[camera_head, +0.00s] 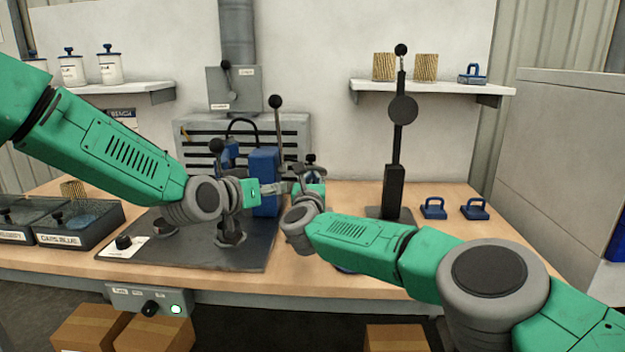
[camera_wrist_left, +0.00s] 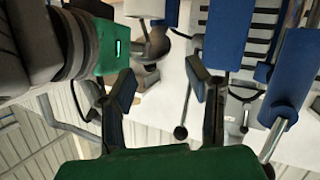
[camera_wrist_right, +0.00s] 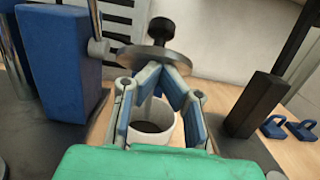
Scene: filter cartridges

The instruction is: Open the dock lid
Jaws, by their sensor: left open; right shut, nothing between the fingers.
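The dock's grey disc lid (camera_wrist_right: 150,57) with a black knob (camera_wrist_right: 161,30) shows in the right wrist view, joined at its left to the blue dock block (camera_wrist_right: 65,65). The disc sits above an open white cup (camera_wrist_right: 155,122), apart from it. My right gripper (camera_wrist_right: 164,74) is shut and empty, with its tips together just below the disc; contact is unclear. In the head view, the blue block (camera_head: 263,180) stands behind my arms, and the grippers hide part of the dock. My left gripper (camera_wrist_left: 165,90) is open and empty beside it.
A black post stand (camera_head: 395,190) and blue handles (camera_head: 433,208) stand to the right on the wooden table. Dark trays (camera_head: 85,225) lie at the left. A control box (camera_head: 150,300) with a lit green button hangs at the front edge. My arms nearly meet above the dark mat.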

